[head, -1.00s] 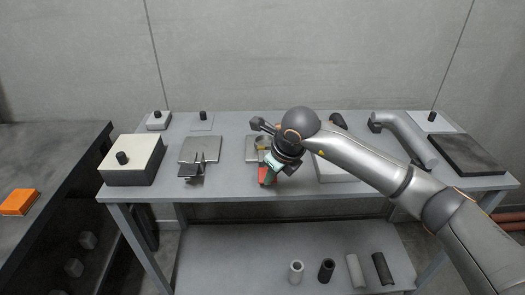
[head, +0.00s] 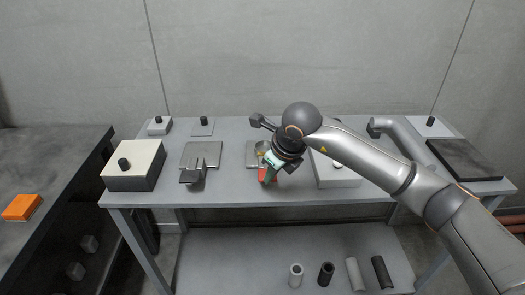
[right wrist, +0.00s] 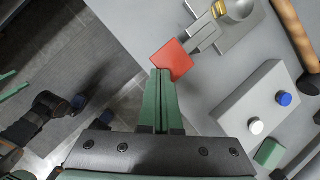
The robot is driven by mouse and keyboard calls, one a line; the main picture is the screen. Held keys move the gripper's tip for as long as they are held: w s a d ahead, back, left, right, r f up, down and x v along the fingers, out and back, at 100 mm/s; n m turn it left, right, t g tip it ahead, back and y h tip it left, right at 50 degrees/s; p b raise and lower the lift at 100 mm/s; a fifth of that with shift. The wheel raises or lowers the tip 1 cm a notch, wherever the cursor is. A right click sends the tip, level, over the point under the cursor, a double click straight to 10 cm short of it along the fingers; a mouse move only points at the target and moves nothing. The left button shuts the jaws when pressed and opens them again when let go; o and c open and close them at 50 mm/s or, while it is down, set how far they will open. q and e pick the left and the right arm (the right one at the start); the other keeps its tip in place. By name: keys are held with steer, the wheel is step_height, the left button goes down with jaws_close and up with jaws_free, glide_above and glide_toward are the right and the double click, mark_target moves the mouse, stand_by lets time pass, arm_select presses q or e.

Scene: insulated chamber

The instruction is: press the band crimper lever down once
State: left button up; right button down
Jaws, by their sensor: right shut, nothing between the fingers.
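The lever ends in a flat red square pad (right wrist: 172,60), joined by a grey fork to a metal plate with a round brass-and-steel part (right wrist: 237,8). I take this as the band crimper. In the head view the red pad (head: 266,176) shows only partly, behind my right gripper (head: 268,166), near the bench's front edge. In the right wrist view the green fingers of that gripper (right wrist: 160,73) are shut and empty. Their tips overlap the pad's near corner; I cannot tell whether they touch it. My left gripper is not clearly seen.
On the grey bench (head: 235,190), a plate with a grey bracket (head: 203,152) and a cream-topped box (head: 133,155) stand left of the lever. A pale box with a blue and a white button (right wrist: 262,105) stands beside it.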

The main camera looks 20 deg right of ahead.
stand_by(0.4)
step_height(320, 180, up, 7)
steer(key=p, duration=0.4)
steer(key=shift+s, duration=0.35)
